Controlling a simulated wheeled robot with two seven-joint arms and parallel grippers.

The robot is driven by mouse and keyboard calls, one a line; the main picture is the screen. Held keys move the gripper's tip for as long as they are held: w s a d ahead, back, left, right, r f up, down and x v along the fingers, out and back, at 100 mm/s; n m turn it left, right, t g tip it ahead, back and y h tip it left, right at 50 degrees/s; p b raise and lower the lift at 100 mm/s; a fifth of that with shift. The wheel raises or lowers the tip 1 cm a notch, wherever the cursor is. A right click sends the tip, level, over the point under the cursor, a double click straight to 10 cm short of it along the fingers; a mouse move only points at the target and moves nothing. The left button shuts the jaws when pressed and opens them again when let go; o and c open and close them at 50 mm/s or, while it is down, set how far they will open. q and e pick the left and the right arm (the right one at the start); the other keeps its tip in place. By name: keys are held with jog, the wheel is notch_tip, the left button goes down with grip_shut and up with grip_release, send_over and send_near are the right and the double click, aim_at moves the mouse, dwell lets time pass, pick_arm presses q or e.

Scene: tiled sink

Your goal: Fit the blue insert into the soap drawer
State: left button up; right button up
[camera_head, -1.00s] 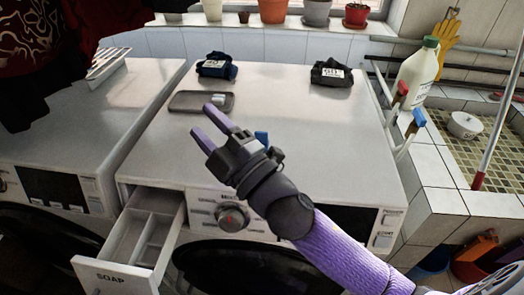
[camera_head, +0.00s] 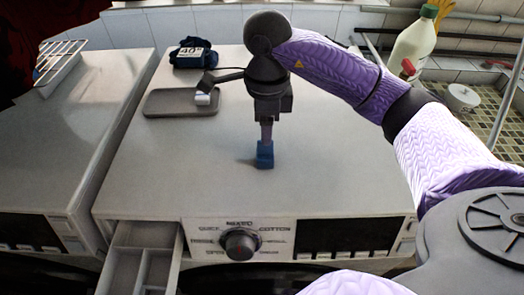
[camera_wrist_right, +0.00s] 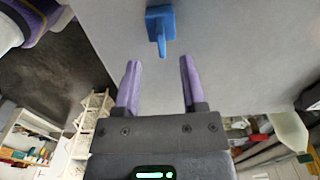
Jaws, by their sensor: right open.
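The blue insert (camera_head: 265,156) stands on top of the white washing machine, near the middle of its front half. In the right wrist view the blue insert (camera_wrist_right: 160,24) lies beyond the fingertips, roughly centred between them and apart from them. My right gripper (camera_head: 266,138) points down just above the insert. Its two purple fingers are apart and empty in the right wrist view (camera_wrist_right: 159,66). The soap drawer (camera_head: 173,262) is pulled out at the lower left of the machine front. Its divided compartments show, but its front panel is out of frame. My left gripper is not seen.
A grey tray (camera_head: 160,103) holding a small white and blue item (camera_head: 202,97) lies at the back left of the machine top. A dark folded cloth bundle (camera_head: 193,53) is behind it. A white bottle (camera_head: 413,45) stands at the right. The top's front left is clear.

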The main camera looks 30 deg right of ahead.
aim_at(265, 152)
notch_tip(265, 152, down, 5)
jog(key=shift+f, duration=0.2)
jog(key=shift+w, duration=0.1)
grip_shut()
